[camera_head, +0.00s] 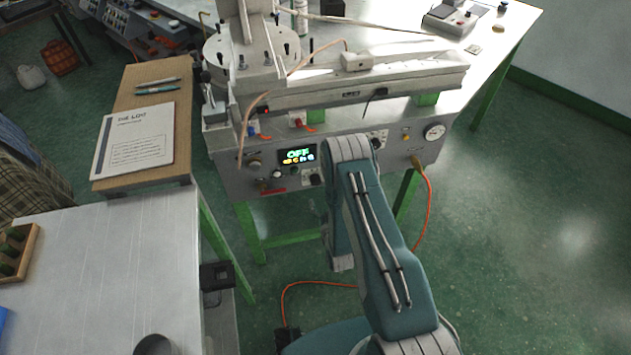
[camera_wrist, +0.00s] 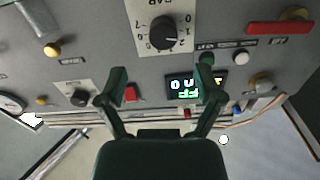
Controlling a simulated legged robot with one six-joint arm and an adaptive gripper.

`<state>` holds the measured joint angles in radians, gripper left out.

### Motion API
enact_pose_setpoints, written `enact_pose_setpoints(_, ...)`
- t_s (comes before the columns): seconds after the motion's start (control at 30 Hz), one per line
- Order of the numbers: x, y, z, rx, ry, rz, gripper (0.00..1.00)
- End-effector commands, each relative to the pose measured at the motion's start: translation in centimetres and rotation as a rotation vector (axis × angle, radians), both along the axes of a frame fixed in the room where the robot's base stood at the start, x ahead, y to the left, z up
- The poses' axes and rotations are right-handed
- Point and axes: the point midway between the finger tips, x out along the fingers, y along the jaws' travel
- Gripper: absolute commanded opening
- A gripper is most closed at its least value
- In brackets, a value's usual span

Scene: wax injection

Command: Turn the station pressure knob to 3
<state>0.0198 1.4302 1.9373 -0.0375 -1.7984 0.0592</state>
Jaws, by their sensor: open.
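The black pressure knob (camera_wrist: 162,32) sits on a white numbered dial plate at the top middle of the wrist view, where the panel looks upside down. Its white mark points right, seemingly near the 2, but I cannot read it surely. In the head view the knob (camera_head: 315,180) shows small, just right of and below the lit display. My gripper (camera_wrist: 162,72) is open and empty, with its dark green fingers spread below the knob in the wrist view and apart from it. In the head view my arm hides my gripper.
A green button, a white button (camera_wrist: 241,58) and a red bar (camera_wrist: 280,28) lie nearby. A smaller dial knob (camera_wrist: 79,97) and red switch (camera_wrist: 130,93) are left.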

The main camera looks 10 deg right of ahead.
Motion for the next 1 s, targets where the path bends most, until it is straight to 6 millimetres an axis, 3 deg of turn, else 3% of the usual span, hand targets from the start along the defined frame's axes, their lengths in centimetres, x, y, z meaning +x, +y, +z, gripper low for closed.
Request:
enact_pose_setpoints(0.2, 4.3, 0.3, 0.1, -0.002, -0.003, 0.001, 0.85)
enact_pose_setpoints(0.4, 7.1, 0.3, 0.0, -0.002, -0.001, 0.001, 0.85)
enact_pose_setpoints(0.8, 8.2, 0.3, 0.0, -0.002, 0.001, 0.001, 0.85)
enact_pose_setpoints(0.87, 8.1, 0.3, 0.0, -0.002, 0.001, 0.001, 0.63)
enact_pose_setpoints(1.0, 8.1, 0.3, 0.0, -0.002, 0.001, 0.001, 0.02)
